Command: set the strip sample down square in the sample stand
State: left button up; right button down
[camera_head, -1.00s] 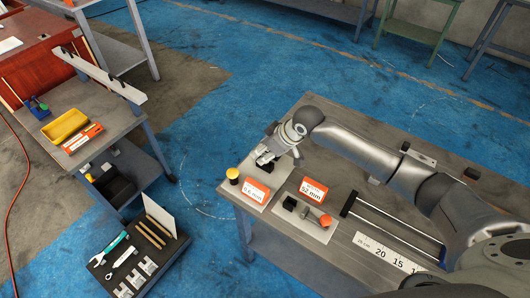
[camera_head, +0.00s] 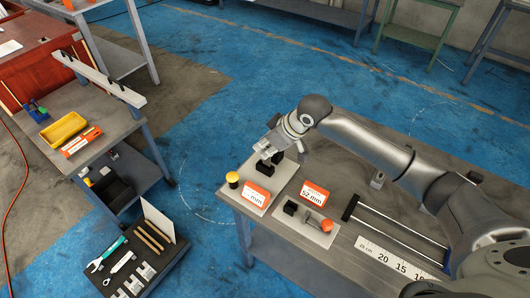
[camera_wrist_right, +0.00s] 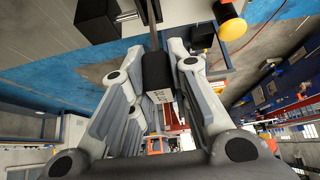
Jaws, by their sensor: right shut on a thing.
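My right gripper (camera_head: 270,154) is over the far part of a pale plate (camera_head: 284,176) on the table. In the right wrist view its fingers (camera_wrist_right: 158,78) are closed on a dark block with a white label (camera_wrist_right: 157,70). A narrow grey strip (camera_wrist_right: 154,28) runs from that block; I take this piece as the strip sample. A black block (camera_head: 265,168), perhaps the sample stand, shows just below the gripper in the head view. I cannot tell whether the sample touches it or sits square. The left gripper is out of view.
A yellow-topped black post (camera_head: 232,180) and an orange-and-white mm sign (camera_head: 255,195) stand beside the gripper. Nearer are a second plate (camera_head: 312,234), a 52 mm sign (camera_head: 314,194), two rails (camera_head: 395,232) and a ruler (camera_head: 385,257). The side cart (camera_head: 110,108) is at left.

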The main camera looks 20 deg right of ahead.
pick_arm(q)
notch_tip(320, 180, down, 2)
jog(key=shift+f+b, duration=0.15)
jog(key=shift+b, duration=0.95)
pick_arm(e)
jog(key=s+d+r, duration=0.3)
jog(key=s+r, duration=0.5)
jog(key=s, duration=0.4)
jog(key=shift+s+d+r, duration=0.3)
jog(key=shift+s+r, duration=0.1)
jog(key=c, duration=1.9)
grip_release()
grip_shut()
